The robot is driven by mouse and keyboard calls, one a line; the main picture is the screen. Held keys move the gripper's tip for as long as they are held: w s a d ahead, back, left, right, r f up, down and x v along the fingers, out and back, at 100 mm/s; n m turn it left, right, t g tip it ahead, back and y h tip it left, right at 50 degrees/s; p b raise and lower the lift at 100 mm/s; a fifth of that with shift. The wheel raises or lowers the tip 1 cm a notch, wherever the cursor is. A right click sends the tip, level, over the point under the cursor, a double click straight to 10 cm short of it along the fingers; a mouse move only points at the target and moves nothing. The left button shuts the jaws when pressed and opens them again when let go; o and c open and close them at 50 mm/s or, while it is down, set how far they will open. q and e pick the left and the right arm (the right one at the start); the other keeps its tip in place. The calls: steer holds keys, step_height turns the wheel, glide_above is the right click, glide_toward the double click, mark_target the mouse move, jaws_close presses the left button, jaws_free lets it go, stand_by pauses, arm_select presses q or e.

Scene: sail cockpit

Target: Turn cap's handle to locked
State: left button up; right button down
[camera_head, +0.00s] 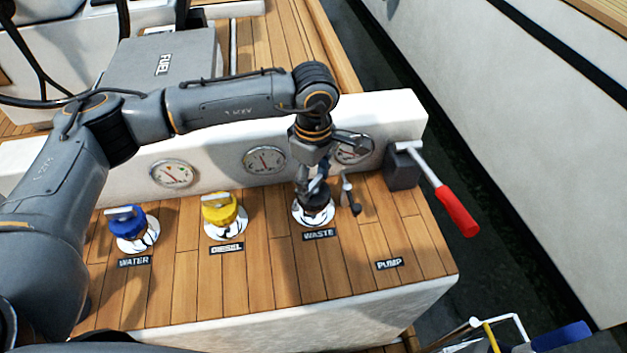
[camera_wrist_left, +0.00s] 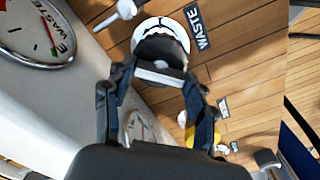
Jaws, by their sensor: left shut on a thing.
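The black waste cap (camera_head: 316,212) sits on its white round plate on the wooden deck, above the WASTE label. My left gripper (camera_head: 312,188) reaches down onto this cap from above, and its fingers hide part of it. In the left wrist view the two dark fingers (camera_wrist_left: 160,90) stand on either side of the cap's pale flat handle (camera_wrist_left: 160,77), shut on it. The black cap body (camera_wrist_left: 160,50) shows beyond the handle, with the white plate behind. The handle's exact angle to the plate marks is hard to tell. My right gripper is not in view.
A small metal lever (camera_head: 347,190) stands just right of the waste cap. The yellow diesel cap (camera_head: 219,209) and blue water cap (camera_head: 127,224) are to the left. A pump with a red handle (camera_head: 457,211) is at the right. A white wall with gauges (camera_head: 264,160) stands close behind.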

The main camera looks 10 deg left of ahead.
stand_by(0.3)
arm_select(q)
steer(key=o, duration=1.2)
steer(key=shift+r, duration=0.1)
step_height(320, 180, up, 12)
steer(key=shift+f, duration=0.1)
